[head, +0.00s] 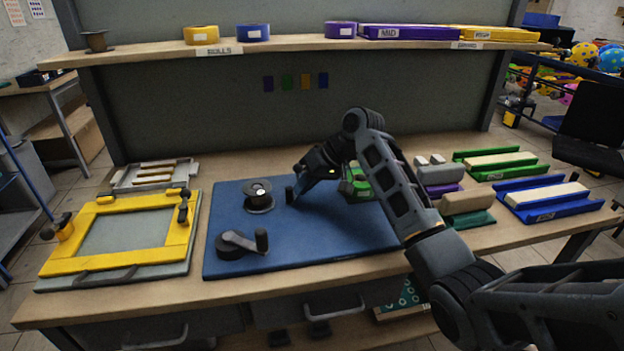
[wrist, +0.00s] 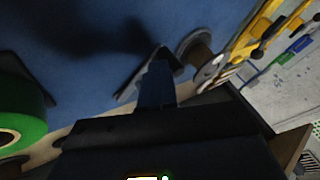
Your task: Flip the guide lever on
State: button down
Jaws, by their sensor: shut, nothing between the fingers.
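A dark lever-like part with a round base (head: 235,244) and an upright knob (head: 262,240) sits at the front left of the blue mat (head: 330,240). I cannot tell for certain that it is the guide lever. My gripper (head: 294,198) is shut and empty, low over the back middle of the mat. It is right of a dark spool holder (head: 259,198), apart from it. In the wrist view my gripper (wrist: 158,70) points toward the same spool holder (wrist: 194,50).
A green roll (head: 360,183) stands close behind my arm, and shows at left in the wrist view (wrist: 20,115). A yellow frame (head: 60,265) with dark clamps lies left of the mat. Coloured trays and blocks (head: 500,160) fill the right side. A shelf (head: 290,44) runs above.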

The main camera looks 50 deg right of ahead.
aim_at(287, 188)
jog(key=shift+w+a+p, duration=0.65)
jog(key=shift+w+a, duration=0.5)
jog(key=d+v, duration=0.1)
jog(key=v, duration=0.7)
jog(key=shift+b, duration=0.45)
jog(key=shift+d, duration=0.1)
